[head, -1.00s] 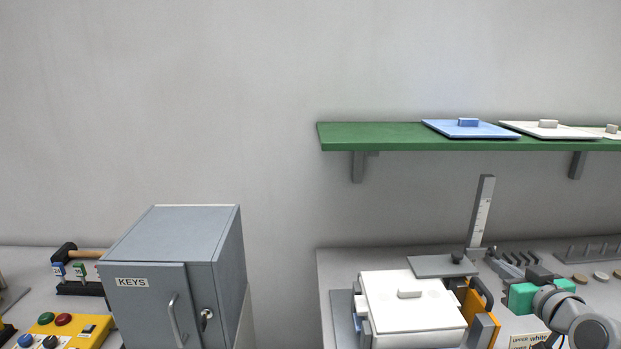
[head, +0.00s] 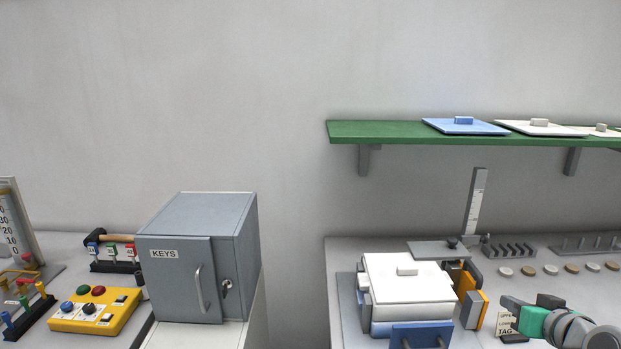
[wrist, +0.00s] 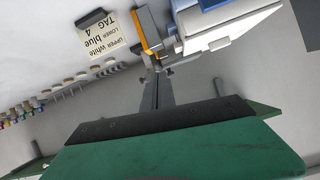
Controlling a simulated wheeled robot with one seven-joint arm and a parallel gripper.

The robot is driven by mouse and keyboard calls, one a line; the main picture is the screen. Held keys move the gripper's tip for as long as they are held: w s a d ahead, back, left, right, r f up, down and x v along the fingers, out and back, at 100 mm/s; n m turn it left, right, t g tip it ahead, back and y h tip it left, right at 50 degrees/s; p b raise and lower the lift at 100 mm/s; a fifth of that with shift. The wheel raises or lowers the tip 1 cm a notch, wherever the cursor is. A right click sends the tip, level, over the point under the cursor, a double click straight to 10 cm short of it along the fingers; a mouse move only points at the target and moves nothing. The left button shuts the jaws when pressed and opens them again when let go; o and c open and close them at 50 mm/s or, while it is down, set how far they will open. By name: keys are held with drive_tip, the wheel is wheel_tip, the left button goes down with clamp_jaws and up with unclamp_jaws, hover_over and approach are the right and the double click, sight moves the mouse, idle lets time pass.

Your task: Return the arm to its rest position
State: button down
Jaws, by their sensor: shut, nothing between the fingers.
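My gripper (head: 507,301), with a green body and dark grey fingers, is at the lower right of the head view. It is over the right-hand bench, to the right of the white-topped box. In the wrist view its fingers (wrist: 157,88) are together with nothing between them, beyond the green palm. My grey wrist and forearm run off to the lower right of the head view. The rest of the arm is out of view.
A box with a white top (head: 385,272) and blue lower front stands close left of my gripper, beside an orange part (head: 466,283). A green shelf (head: 390,132) holds lids above. A grey key cabinet (head: 175,275) stands left.

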drive_tip(key=s+f+m+g, duration=0.55)
drive_tip(key=s+f, duration=0.55)
drive_tip(key=f, duration=0.3)
drive_tip(key=s+a+f+m+g, duration=0.25)
drive_tip(key=s+a+g, duration=0.25)
drive_tip(key=s, duration=0.3)
drive_tip(key=w+a+r+n+p, duration=0.1)
drive_tip(key=w+a+r+n, duration=0.1)
drive_tip(key=a, duration=0.6)
drive_tip(key=w+a+r+n, duration=0.2)
drive_tip(key=a+n, duration=0.3)
drive_tip(key=a, duration=0.3)
drive_tip(key=w+a+r+n+p, duration=0.1)
drive_tip(key=w+a+r+n, duration=0.2)
drive_tip(key=a, duration=0.5)
drive_tip(key=shift+r+t+y+p, duration=0.3)
drive_tip(key=shift+r+t+p, duration=0.05)
drive_tip(key=shift+r, duration=0.05)
